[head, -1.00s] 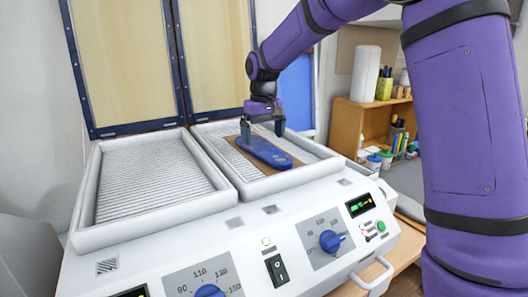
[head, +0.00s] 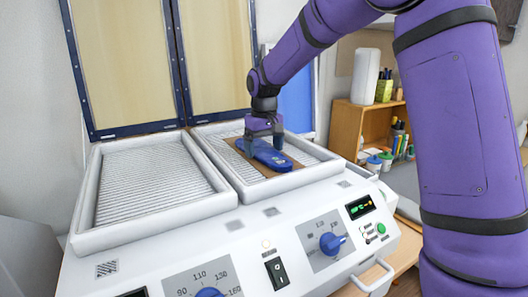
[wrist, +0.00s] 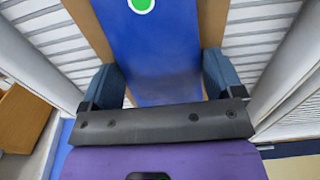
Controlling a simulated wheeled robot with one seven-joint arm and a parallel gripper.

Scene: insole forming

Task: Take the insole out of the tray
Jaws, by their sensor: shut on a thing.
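The blue insole (head: 270,157) lies in the right tray (head: 222,168) of the white machine, on a brown sheet (head: 290,168). My gripper (head: 264,140) reaches down into this tray at the insole's far end. In the wrist view the insole (wrist: 165,60) runs between my two fingers, one against each side, with a green and white mark near the top. My gripper (wrist: 160,85) is shut on the insole. The brown sheet (wrist: 90,28) shows on both sides of it. The insole still appears low on the sheet; I cannot tell whether it is lifted.
The left tray (head: 88,200) is empty, with a ribbed floor. Two raised lid panels (head: 122,60) stand behind the trays. The front panel carries knobs (head: 332,242) and a handle (head: 372,278). A wooden shelf (head: 366,128) with pens and jars stands at the right.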

